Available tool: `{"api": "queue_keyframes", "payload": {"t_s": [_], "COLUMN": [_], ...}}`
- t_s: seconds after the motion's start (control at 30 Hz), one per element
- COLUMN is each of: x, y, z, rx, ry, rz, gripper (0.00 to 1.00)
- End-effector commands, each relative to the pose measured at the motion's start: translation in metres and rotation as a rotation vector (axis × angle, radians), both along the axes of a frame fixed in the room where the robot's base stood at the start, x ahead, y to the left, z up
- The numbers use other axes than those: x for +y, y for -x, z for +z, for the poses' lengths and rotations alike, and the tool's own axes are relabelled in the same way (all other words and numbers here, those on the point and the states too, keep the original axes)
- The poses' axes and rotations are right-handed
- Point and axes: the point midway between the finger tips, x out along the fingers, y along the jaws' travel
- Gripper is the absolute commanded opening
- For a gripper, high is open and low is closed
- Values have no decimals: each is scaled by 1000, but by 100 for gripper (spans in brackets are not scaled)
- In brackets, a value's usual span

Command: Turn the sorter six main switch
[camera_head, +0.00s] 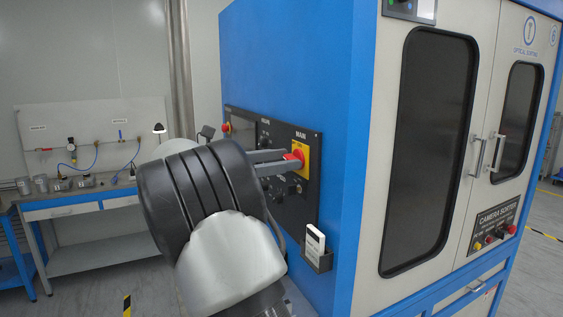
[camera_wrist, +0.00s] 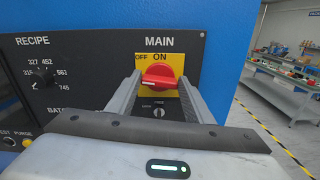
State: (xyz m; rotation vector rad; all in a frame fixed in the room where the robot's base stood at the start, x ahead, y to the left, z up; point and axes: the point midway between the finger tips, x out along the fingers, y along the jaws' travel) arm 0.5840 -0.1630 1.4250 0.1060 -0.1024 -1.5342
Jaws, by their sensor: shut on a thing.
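The main switch is a red rotary handle (camera_wrist: 160,77) on a yellow plate (camera_wrist: 171,62) marked OFF and ON, under the word MAIN. The handle lies roughly level in the wrist view. My gripper (camera_wrist: 156,80) is shut on the red handle, with a grey finger on each side of it. In the head view my gripper (camera_head: 288,161) reaches the red handle (camera_head: 297,156) from the left, at the black control panel (camera_head: 312,195) on the blue cabinet (camera_head: 285,60). My arm hides part of that panel.
A recipe dial (camera_wrist: 41,78) sits left of the switch. A card holder (camera_head: 317,250) sticks out below the panel. A workbench (camera_head: 90,200) with tools stands at the back left. In the wrist view, open floor (camera_wrist: 255,120) lies right of the cabinet.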

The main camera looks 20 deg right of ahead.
Motion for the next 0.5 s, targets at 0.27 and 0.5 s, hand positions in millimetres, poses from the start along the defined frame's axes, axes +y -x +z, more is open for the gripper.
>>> {"api": "queue_keyframes", "payload": {"t_s": [0.27,0.5], "x": [1,0], "y": [1,2], "z": [-3,-5], "rx": [-242,-471], "ry": [-9,-17], "rz": [0,0], "gripper": [24,24]}}
